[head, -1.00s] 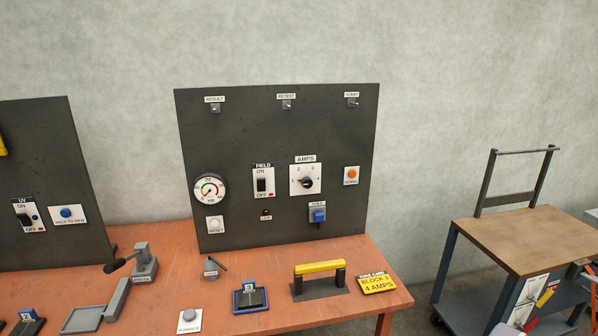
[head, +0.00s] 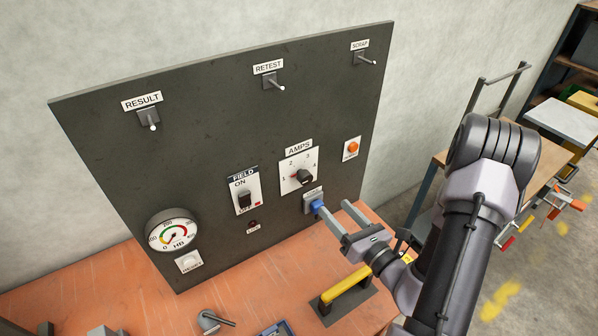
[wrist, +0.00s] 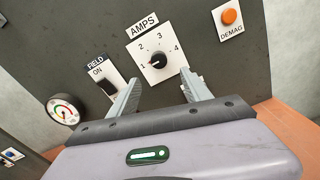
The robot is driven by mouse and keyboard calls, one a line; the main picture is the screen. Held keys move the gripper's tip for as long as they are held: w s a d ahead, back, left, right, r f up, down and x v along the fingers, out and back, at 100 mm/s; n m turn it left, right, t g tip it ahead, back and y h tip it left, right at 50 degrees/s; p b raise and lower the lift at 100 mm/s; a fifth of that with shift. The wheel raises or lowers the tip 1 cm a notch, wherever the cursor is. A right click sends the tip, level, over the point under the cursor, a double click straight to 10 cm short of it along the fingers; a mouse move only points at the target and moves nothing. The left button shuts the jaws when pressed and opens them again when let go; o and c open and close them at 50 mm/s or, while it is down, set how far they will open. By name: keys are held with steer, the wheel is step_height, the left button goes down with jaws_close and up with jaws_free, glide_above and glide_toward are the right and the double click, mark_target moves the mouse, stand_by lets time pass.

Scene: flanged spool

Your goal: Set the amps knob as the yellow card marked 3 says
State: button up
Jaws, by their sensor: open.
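The amps knob (head: 305,176) is a black dial on a white plate marked 1 to 4, on the dark upright panel. It also shows in the wrist view (wrist: 157,61), where its red mark is at the left, by the 1. My gripper (head: 334,207) is open and empty, below and in front of the knob and apart from it. In the wrist view its two fingers (wrist: 163,80) reach up toward the plate, one on each side below the knob. The yellow card, reading "BLOCK 3 4 AMPS" in the earlier view, is now almost wholly hidden behind my arm.
The field switch (head: 244,200) is left of the knob and the orange demag button (head: 352,148) is right. A yellow-handled block (head: 346,283) stands on the orange bench (head: 120,290) under my arm.

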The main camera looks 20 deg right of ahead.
mark_target(308, 181)
steer(key=w+a, duration=0.1)
steer(key=w, duration=0.3)
steer(key=w+a, duration=0.1)
steer(key=w, duration=0.4)
steer(key=w+a, duration=0.1)
steer(key=w, duration=0.3)
steer(key=shift+w, duration=0.2)
jaws_close()
